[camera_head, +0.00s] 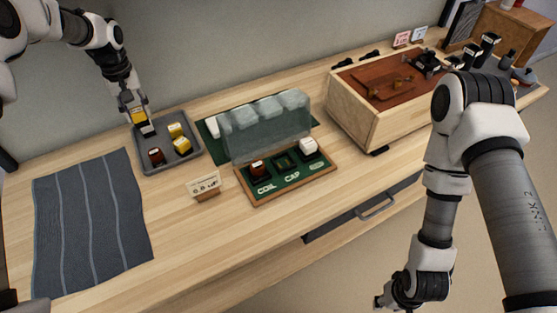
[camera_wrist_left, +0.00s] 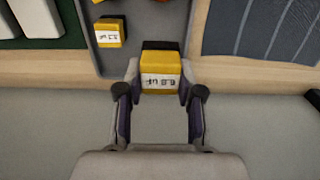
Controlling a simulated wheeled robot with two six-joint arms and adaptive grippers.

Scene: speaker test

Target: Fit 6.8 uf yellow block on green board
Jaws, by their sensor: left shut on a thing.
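My left gripper (camera_head: 141,121) is shut on a yellow block (camera_head: 138,116) with a dark end, over the left part of the grey tray (camera_head: 190,161). In the left wrist view the block (camera_wrist_left: 160,80) sits between both fingers, its white label upside down and reading about 6.8 uF. The green board (camera_head: 318,171) has a wooden frame and places marked COIL, CAP and a third name. A dark red block (camera_head: 257,168) is at COIL and a white block (camera_head: 308,146) at the right place. The CAP socket (camera_head: 284,162) is empty. My right gripper (camera_head: 392,301) hangs low, its fingers unclear.
Two yellow blocks (camera_head: 182,145) and a dark red block (camera_head: 156,156) lie in the tray. A raised clear cover (camera_head: 262,130) stands behind the board. A label card (camera_head: 204,184) stands at its left. A wooden speaker box (camera_head: 365,115) is right; a grey mat (camera_head: 90,220) is left.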

